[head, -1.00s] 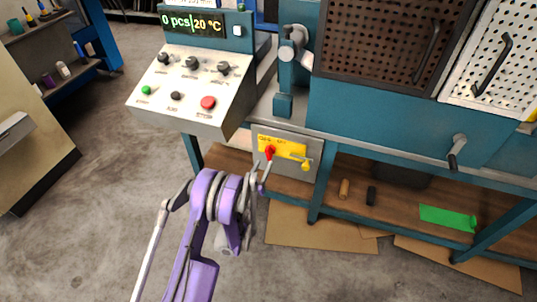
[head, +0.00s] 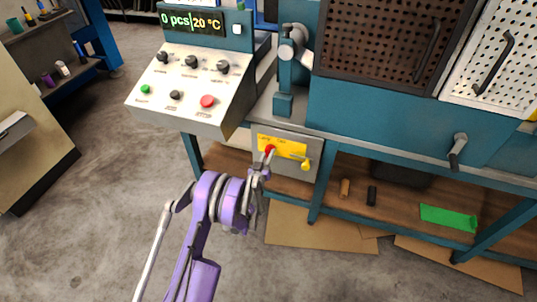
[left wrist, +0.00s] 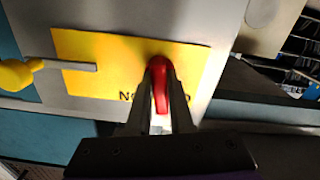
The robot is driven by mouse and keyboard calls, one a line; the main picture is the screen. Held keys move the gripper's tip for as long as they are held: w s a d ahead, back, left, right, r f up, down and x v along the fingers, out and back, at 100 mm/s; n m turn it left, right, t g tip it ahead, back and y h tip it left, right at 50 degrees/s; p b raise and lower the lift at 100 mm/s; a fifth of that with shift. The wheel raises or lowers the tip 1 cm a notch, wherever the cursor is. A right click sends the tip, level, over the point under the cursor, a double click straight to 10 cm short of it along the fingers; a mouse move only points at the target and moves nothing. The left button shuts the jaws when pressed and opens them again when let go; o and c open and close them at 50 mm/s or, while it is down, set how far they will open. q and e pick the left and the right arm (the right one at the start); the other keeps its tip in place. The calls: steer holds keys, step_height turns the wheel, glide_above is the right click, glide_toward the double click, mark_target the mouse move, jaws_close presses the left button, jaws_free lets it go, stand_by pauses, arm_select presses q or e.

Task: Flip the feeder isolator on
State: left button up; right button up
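The isolator is a grey box (head: 287,170) under the bench top, with a yellow plate (head: 284,146) and a red handle (head: 270,149). A short grey lever with a yellow knob (head: 306,165) sits to the right. My left gripper (head: 266,163) is at the red handle. In the left wrist view, the left gripper's fingers (left wrist: 162,105) are apart, one on each side of the red handle (left wrist: 161,76); firm contact cannot be made out. The yellow knob (left wrist: 15,75) is at the left there. Lettering on the plate is partly hidden by the fingers. My right gripper is not in view.
A control panel (head: 190,88) with knobs and buttons stands above left of the box. A teal bench frame (head: 316,185) and lower wooden shelf (head: 395,205) lie right, with small items and a green sheet (head: 448,217). Floor at left is clear.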

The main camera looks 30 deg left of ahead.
arm_select(q)
jaws_close()
steer(key=shift+f+m+b, duration=0.15)
steer(key=shift+m+b, duration=0.45)
steer(key=shift+m, duration=0.8)
steer(key=o, duration=0.7)
jaws_free()
steer(key=shift+c, duration=0.2)
